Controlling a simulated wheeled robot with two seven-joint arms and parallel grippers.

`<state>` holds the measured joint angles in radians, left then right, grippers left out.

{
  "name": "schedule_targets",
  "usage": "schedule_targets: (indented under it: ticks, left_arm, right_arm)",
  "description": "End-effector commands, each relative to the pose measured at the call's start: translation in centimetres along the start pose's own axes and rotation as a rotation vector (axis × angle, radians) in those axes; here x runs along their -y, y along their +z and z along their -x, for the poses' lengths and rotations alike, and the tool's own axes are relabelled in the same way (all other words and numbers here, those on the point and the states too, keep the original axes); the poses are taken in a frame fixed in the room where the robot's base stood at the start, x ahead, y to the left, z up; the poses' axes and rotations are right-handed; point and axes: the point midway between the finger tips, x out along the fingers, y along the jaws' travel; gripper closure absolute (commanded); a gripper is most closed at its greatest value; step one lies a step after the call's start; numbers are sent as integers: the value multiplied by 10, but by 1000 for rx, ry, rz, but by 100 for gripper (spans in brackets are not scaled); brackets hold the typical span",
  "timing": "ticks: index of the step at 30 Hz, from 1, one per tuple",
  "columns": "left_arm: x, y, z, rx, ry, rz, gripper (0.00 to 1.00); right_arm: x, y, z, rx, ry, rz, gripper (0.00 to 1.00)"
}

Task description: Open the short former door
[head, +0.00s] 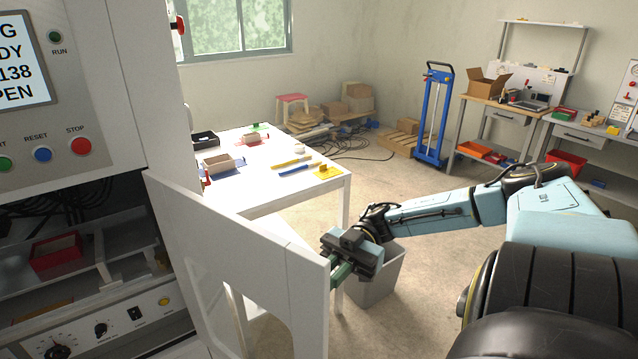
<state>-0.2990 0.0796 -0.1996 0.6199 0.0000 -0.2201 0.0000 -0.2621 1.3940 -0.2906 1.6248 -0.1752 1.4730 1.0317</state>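The short former door (250,255) is a white panel with a cut-out opening. It stands swung out from the machine on the left, and the machine's inside shows behind its hinge side. My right gripper (338,272) is at the door's free edge, on its far right side. Its greenish fingers are at or against the edge. The door hides part of them, so I cannot tell whether they are closed on it. My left gripper is not in view.
The machine front (70,90) has a screen and buttons. Inside is a shelf with a red tray (57,255) above a knob panel (100,325). A white table (290,200) with small parts stands behind the door, and a grey bin (378,285) stands behind my gripper.

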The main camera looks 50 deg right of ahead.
Motion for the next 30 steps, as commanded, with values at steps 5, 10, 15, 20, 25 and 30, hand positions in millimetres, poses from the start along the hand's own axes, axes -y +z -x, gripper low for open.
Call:
schedule_targets:
  ticks: [5,10,15,20,25,30]
  left_arm:
    - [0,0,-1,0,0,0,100]
    - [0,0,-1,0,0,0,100]
    - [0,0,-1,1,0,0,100]
    - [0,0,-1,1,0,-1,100]
    - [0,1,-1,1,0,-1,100]
    - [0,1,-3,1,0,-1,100]
  right_arm:
    - [-2,0,5,0,-3,-4,100]
    - [-2,0,5,0,-3,-4,100]
    - [-2,-1,5,-1,-3,-4,86]
    - [-3,-1,5,-1,-2,-2,71]
    - [-3,-1,5,-1,-2,-1,71]
    - [-3,0,11,0,-1,-1,71]
